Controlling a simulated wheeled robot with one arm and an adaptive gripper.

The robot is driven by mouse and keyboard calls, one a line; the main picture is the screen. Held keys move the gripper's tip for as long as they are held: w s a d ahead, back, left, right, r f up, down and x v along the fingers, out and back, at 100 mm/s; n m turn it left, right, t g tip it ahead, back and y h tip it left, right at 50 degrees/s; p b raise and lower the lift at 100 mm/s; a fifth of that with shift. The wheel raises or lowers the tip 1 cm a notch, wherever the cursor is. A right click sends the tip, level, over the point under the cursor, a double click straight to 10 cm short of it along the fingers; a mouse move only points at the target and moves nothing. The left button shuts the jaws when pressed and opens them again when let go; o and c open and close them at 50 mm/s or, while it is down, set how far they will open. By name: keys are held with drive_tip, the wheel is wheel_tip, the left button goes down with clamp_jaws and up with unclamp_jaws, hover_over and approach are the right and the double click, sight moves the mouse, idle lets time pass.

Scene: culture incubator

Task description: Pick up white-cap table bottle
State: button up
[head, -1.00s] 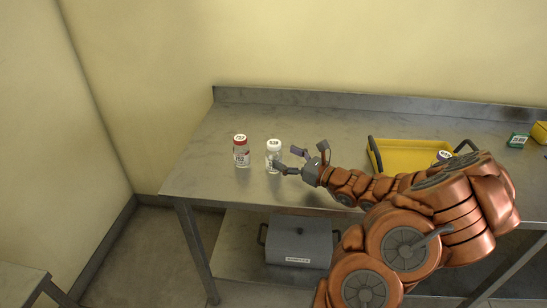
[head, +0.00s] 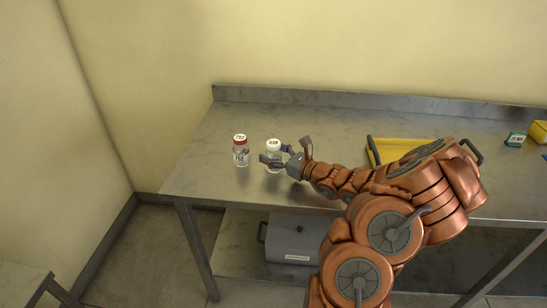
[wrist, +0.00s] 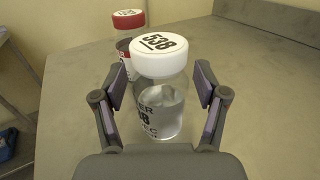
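The white-cap bottle (head: 274,147) stands upright on the metal table (head: 330,122), clear with liquid inside and a label. In the wrist view the white-cap bottle (wrist: 160,95) shows "538" on its cap and stands between the two fingers. My gripper (head: 272,158) is open around it, with a finger on either side. In the wrist view my gripper (wrist: 163,107) shows gaps between its finger pads and the bottle.
A red-cap bottle (head: 240,152) stands close to the left of the white-cap bottle, and behind it in the wrist view (wrist: 128,22). A grey lidded box (head: 293,238) is on the lower shelf.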

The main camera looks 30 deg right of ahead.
drive_tip(key=c, duration=1)
drive_tip(key=shift+c, duration=0.2)
